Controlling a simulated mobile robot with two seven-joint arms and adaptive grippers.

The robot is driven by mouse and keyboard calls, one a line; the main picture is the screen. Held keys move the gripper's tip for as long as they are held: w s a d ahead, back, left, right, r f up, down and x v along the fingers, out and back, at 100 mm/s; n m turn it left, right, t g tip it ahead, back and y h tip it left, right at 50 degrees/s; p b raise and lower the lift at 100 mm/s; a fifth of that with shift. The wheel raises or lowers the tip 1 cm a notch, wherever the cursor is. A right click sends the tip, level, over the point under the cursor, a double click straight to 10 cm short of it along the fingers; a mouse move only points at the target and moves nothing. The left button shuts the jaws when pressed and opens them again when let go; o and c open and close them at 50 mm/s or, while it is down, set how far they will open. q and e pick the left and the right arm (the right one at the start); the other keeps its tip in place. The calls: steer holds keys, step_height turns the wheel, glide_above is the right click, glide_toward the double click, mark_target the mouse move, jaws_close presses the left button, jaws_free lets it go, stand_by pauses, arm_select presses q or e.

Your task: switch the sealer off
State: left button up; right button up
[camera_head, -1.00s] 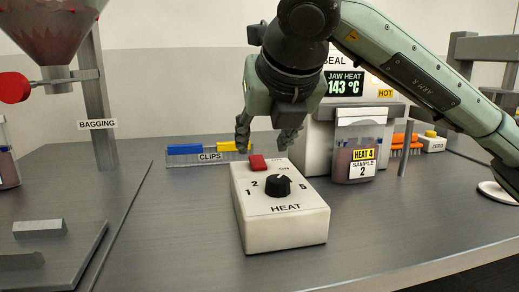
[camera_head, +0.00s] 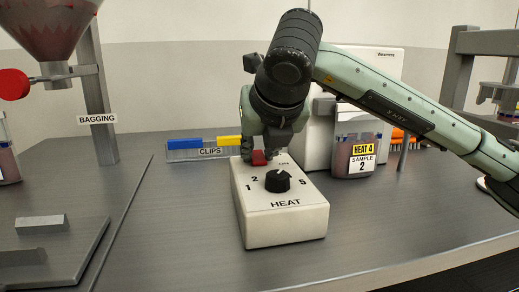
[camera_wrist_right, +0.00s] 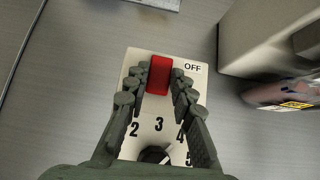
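The white control box (camera_head: 285,225) marked HEAT stands on the bench in the head view, with a black knob (camera_head: 278,182) and numbers around it. Its red rocker switch (camera_head: 260,158) is at the back left of the top face. In the wrist view the red switch (camera_wrist_right: 160,75) lies between my right gripper's fingers, with OFF printed beside its far end. My right gripper (camera_wrist_right: 160,82) is open, one finger on each side of the switch; contact is unclear. The sealer (camera_head: 372,65) stands behind, its display hidden by my arm. My left gripper is not in view.
A bag container (camera_head: 355,160) labelled HEAT 4, SAMPLE 2 stands right of the box. The clips tray (camera_head: 200,154) lies behind to the left. The bagging stand (camera_head: 97,100) is at far left. Bench in front of the box is clear.

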jaws_close()
steer(key=shift+w+r, duration=0.1)
steer(key=shift+r, duration=0.05)
steer(key=shift+w+r+g+p, duration=0.15)
steer(key=shift+g+p, duration=0.15)
steer(key=shift+g, duration=0.2)
steer(key=g+p, duration=0.2)
steer(key=shift+w+a+g+h, duration=0.15)
steer(key=shift+w+g+h, duration=0.2)
steer(key=shift+g+h, duration=0.05)
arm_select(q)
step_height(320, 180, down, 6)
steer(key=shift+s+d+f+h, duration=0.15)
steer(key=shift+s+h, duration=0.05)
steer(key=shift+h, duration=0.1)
arm_select(e)
steer(key=o, duration=0.9)
jaws_free()
steer(key=shift+c, duration=0.2)
